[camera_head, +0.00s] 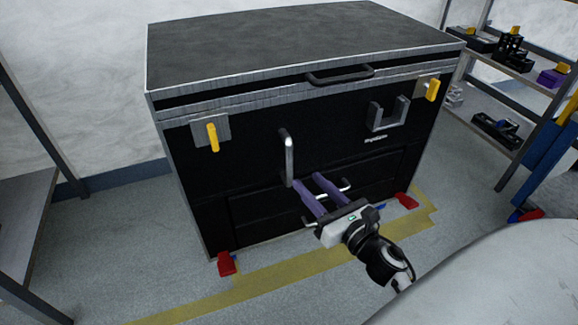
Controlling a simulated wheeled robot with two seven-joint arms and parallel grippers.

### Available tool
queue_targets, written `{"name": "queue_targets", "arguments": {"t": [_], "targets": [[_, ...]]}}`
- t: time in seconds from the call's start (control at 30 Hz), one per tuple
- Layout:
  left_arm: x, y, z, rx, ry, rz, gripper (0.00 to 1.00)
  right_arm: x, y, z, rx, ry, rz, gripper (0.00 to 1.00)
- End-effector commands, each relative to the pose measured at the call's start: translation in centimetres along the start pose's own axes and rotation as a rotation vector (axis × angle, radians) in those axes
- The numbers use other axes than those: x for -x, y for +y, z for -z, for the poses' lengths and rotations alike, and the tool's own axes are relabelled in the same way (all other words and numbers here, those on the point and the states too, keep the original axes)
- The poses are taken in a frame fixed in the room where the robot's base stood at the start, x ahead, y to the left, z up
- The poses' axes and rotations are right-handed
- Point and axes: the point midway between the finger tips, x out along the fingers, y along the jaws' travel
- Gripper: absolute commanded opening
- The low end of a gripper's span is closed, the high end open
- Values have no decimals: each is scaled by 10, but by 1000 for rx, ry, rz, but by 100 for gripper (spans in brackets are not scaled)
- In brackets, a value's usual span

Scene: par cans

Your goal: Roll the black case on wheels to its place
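The black case on wheels (205,175) stands upright against the back wall, with a dark grey lid, silver edging and two yellow latches. A vertical silver handle (289,160) is on its front. A light bar-shaped handle (346,186) shows lower down, partly hidden by my gripper. Red pedals (227,264) show at its lower front corners. My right gripper (311,183) reaches in from the lower right. Its two purple fingers are apart and point at the case front, just right of the vertical handle's lower end. Contact cannot be told. My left gripper is out of view.
Yellow tape (285,269) marks the floor along the case's front and right side. A shelf (25,215) stands at left. A rack (520,75) with small black items stands at right, near a blue and red object (545,155). Front floor is clear.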

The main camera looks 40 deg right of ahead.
Motion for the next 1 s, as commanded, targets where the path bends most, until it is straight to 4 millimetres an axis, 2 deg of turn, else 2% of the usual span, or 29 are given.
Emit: {"name": "queue_targets", "arguments": {"t": [0.1,0.23,0.5,0.7,1.0], "targets": [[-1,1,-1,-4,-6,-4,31,-6,-3,1,97,-6,-7,36],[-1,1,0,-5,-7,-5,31,-20,-2,0,113,-8,-10,36],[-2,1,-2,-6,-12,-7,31,-71,-2,-1,109,-9,-10,36],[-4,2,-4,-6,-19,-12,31,-97,-2,0,106,-7,-8,36],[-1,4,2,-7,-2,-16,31,-106,-2,0,106,-5,-7,36]]}}
